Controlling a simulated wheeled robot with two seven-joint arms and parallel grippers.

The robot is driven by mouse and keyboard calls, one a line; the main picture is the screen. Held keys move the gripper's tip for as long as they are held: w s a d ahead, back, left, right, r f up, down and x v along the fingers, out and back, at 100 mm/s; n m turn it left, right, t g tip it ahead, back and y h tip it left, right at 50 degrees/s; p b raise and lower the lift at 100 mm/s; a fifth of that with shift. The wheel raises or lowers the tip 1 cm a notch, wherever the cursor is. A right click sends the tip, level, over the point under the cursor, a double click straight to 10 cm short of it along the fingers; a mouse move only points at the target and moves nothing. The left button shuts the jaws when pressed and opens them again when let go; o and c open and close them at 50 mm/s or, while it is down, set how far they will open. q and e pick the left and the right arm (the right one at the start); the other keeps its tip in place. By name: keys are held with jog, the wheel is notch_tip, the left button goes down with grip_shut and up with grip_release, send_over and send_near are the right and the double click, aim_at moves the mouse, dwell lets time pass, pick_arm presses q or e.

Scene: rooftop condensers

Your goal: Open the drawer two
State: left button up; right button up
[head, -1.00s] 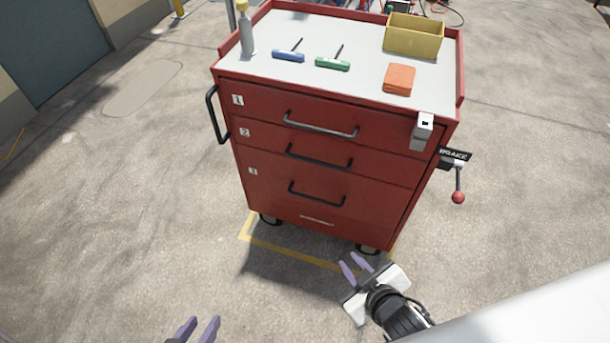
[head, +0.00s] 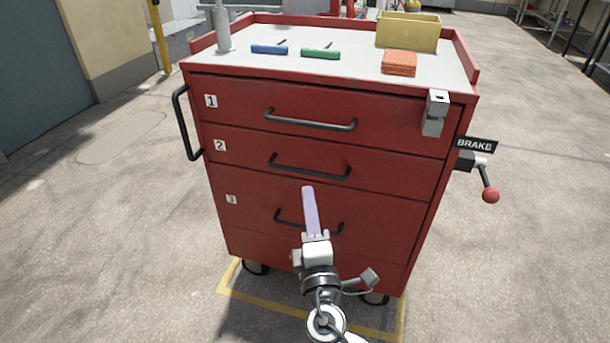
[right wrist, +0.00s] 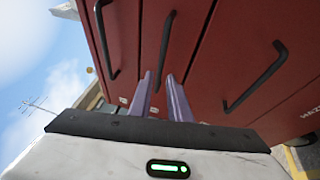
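The red tool cart has drawer two (head: 250,153), marked with a "2" label (head: 219,146), in its front. It looks shut, flush with the drawers above and below. Its black bar handle (head: 310,168) also shows in the right wrist view (right wrist: 165,50). My right gripper (head: 308,190) is in front of the cart, fingertips pointing up toward that handle and just below it in the head view. In the right wrist view its two purple fingers (right wrist: 161,82) are apart, with the handle ahead between their tips; I see no contact. My left gripper is out of view.
Drawer one (head: 380,119) is above, with a grey latch (head: 435,113) at its right end; drawer three (head: 250,205) is below. A brake lever (head: 488,185) sticks out right, a side handle (head: 183,122) left. Bottle, tools, sponge and yellow bin (head: 408,32) stand on top.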

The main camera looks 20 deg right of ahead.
aim_at(305, 172)
jog(key=x, duration=0.9)
jog(key=shift+c, duration=0.4)
grip_shut()
